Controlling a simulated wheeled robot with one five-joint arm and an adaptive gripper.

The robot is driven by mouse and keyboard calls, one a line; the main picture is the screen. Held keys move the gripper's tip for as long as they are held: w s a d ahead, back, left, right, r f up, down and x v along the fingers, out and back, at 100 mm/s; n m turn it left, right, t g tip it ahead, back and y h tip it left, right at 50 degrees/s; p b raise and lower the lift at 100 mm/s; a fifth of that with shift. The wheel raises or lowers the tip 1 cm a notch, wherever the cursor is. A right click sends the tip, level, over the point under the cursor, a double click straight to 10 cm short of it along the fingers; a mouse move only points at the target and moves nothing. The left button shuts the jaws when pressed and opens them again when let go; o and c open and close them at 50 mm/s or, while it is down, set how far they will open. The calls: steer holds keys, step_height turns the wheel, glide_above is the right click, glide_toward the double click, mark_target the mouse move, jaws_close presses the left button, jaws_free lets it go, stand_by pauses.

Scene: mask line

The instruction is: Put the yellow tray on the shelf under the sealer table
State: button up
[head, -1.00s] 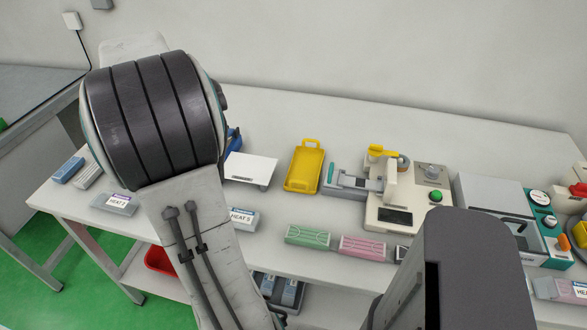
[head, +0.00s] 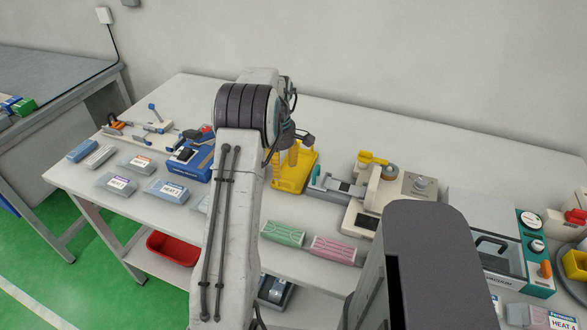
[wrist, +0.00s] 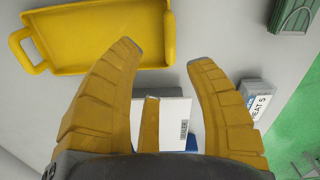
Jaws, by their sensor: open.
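The yellow tray (head: 290,184) lies flat on the white table, left of the middle machine; my arm and gripper partly hide it in the head view. In the wrist view the tray (wrist: 90,38) is at the upper left, its looped handle toward the left. My gripper (wrist: 163,58) is open and empty, its yellow fingers apart, the left fingertip close to the tray's lower edge. In the head view my gripper (head: 293,156) is over the tray's far part. The lower shelf (head: 180,277) shows under the table's front left.
A red bin (head: 172,248) and a grey bin with packs (head: 275,290) are on the lower shelf. Green packs (head: 283,234) and pink packs (head: 336,249) lie near the table's front edge. A white and teal machine (head: 485,240) stands right. A white barcoded item (wrist: 172,118) lies below my fingers.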

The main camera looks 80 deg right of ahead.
mark_target(278, 181)
steer(key=shift+w+a+f+p, duration=0.15)
steer(key=shift+f+p, duration=0.05)
steer(key=shift+f, duration=1.3)
steer(key=shift+w+a+f+p, duration=0.15)
steer(key=shift+f+p, duration=0.05)
steer(key=shift+f, duration=1.3)
steer(key=shift+c, duration=0.3)
jaws_close()
